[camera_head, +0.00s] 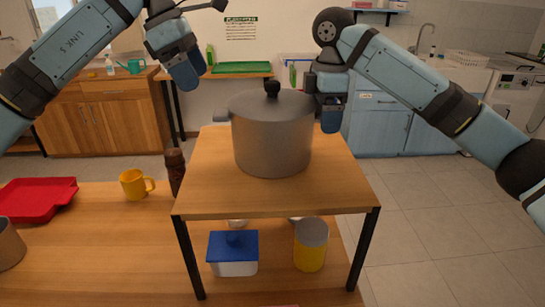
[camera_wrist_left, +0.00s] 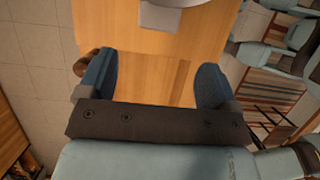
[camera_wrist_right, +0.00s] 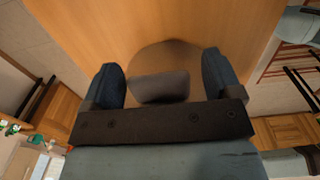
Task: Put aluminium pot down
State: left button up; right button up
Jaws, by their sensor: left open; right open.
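The grey aluminium pot (camera_head: 272,137), with lid and dark knob, stands upright on the raised wooden stand (camera_head: 275,200). My left gripper (camera_head: 184,72) is open and empty, above and left of the pot. In the left wrist view the pot (camera_wrist_left: 178,4) shows only at the top edge, beyond the open fingers (camera_wrist_left: 153,78). My right gripper (camera_head: 325,112) is open at the pot's right side. In the right wrist view the pot's grey side handle (camera_wrist_right: 160,87) appears between the open fingers (camera_wrist_right: 162,72); I cannot tell whether they touch it.
Under the stand are a blue-lidded white box (camera_head: 233,255) and a yellow can (camera_head: 311,245). A brown mill (camera_head: 175,172), yellow mug (camera_head: 135,184) and red tray (camera_head: 35,199) stand left on the lower table. The stand's front top is clear.

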notch_tip(320, 180, up, 12)
dwell(0.6)
